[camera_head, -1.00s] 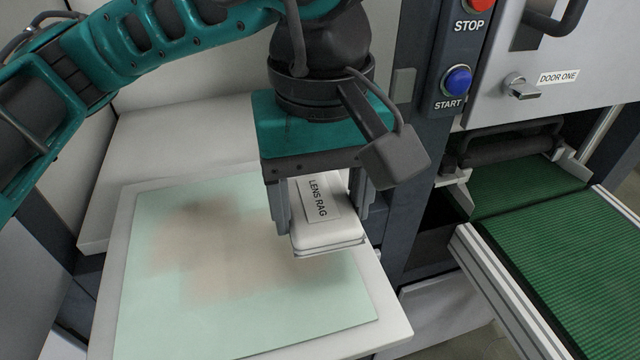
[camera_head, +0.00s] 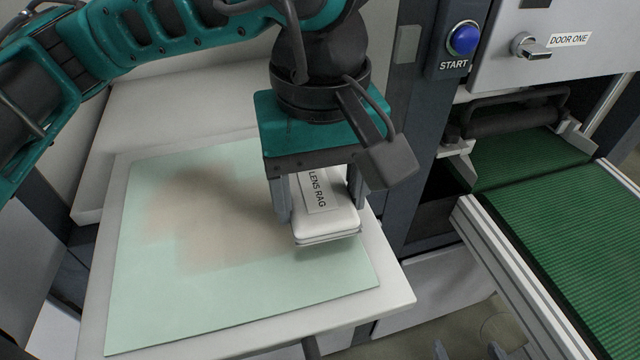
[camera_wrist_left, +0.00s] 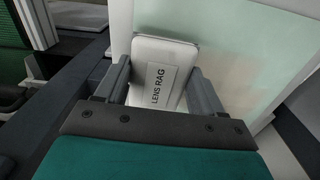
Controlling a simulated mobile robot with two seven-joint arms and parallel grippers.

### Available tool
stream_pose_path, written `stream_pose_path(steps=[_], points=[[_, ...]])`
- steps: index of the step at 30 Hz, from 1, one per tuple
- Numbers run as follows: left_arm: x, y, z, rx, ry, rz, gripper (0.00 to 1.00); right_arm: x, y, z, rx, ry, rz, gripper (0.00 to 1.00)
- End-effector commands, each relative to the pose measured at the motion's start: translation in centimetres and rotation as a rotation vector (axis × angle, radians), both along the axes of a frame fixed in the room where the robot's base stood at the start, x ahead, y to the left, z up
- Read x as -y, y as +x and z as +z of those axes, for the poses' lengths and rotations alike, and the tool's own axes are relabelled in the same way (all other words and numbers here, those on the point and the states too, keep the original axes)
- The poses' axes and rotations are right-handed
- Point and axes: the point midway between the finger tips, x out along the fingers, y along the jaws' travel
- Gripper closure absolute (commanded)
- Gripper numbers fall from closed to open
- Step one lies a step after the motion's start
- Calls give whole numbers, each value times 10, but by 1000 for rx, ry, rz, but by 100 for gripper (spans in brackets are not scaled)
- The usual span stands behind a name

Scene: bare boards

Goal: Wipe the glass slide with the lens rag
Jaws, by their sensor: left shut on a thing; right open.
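The glass slide (camera_head: 240,310) is a pale green sheet on a white board, with a brownish smear (camera_head: 215,225) over its middle and upper part. The white lens rag (camera_head: 328,228), a labelled block, is over the slide's right side. My left gripper (camera_head: 320,202) is shut on it from both sides. The rag also shows between the fingers in the left wrist view (camera_wrist_left: 163,70). The rag is at or just above the glass; I cannot tell if it touches. My right gripper (camera_head: 468,351) is open, only its fingertips showing at the bottom edge.
The white board (camera_head: 392,302) bears the slide. To the right are a green ribbed conveyor (camera_head: 565,225), a blue START button (camera_head: 463,40) and the DOOR ONE handle (camera_head: 530,46). A dark post stands close behind my left gripper.

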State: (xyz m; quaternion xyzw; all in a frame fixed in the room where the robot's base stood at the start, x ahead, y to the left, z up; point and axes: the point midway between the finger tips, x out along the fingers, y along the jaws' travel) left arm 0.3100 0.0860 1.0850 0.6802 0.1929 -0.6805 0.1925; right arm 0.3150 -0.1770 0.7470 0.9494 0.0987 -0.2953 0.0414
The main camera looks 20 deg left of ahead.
Motion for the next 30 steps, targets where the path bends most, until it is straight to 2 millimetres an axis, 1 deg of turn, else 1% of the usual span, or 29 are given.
stream_pose_path(steps=[30], points=[[0, 0, -16, 1, 0, 0, 61, 0, 0, -20, -1, 0, 0, 5]])
